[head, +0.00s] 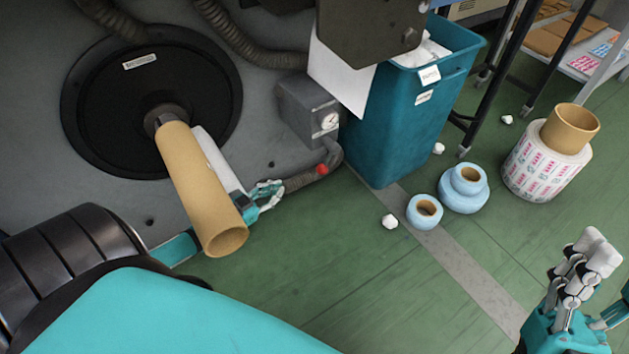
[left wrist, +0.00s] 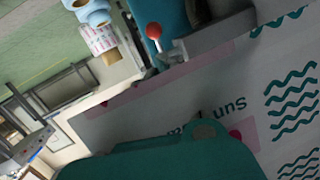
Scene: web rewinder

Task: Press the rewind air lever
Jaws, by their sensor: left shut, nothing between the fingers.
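The rewind air lever has a red knob (head: 322,169) and sits low on the machine front, below a grey box with a round gauge (head: 329,121). My left gripper (head: 277,190) is shut and empty. It shows just past the cardboard core, to the left of the red knob, with a visible gap between them in the head view. The left wrist view also shows a red knob (left wrist: 154,30) on a short stem near the top middle. My right gripper (head: 592,248) is at the lower right, far from the lever; its finger opening is unclear.
A cardboard core (head: 200,185) sticks out from the black disc (head: 95,105), partly covering my left arm. A teal bin (head: 385,130), blue rolls (head: 463,190) and a printed roll (head: 545,168) stand right. Green floor is clear in front.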

